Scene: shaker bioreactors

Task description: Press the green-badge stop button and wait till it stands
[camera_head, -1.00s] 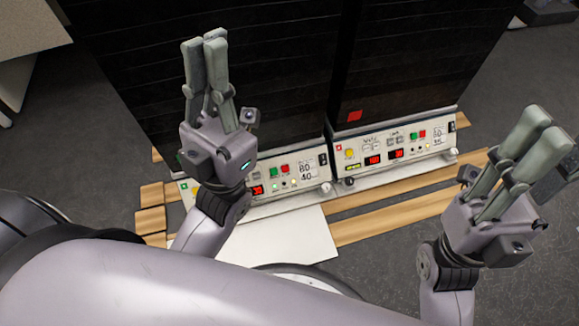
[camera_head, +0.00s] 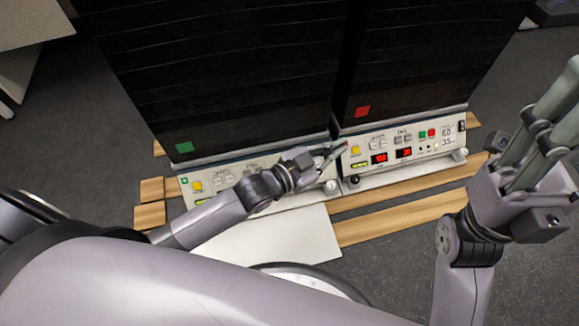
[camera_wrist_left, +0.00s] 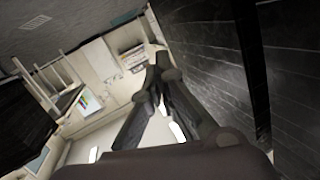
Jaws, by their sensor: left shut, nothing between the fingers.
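The green badge (camera_head: 184,147) is on the lower front of the left black bioreactor. Below it is that unit's white control panel (camera_head: 215,180), with a yellow button (camera_head: 197,186) at its left end. My left gripper (camera_head: 338,152) is shut and empty, lying sideways in front of the right part of this panel, its tips pointing right toward the gap between the units. It and its wrist hide the red and green buttons there. In the left wrist view its fingers (camera_wrist_left: 155,90) meet at the tips. My right gripper (camera_head: 565,105) is raised at the right edge, clear of both panels.
The right bioreactor has a red badge (camera_head: 362,112) and its own panel (camera_head: 430,145) with green and red buttons and lit red displays. Wooden slats (camera_head: 400,217) and a white sheet (camera_head: 270,240) lie in front.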

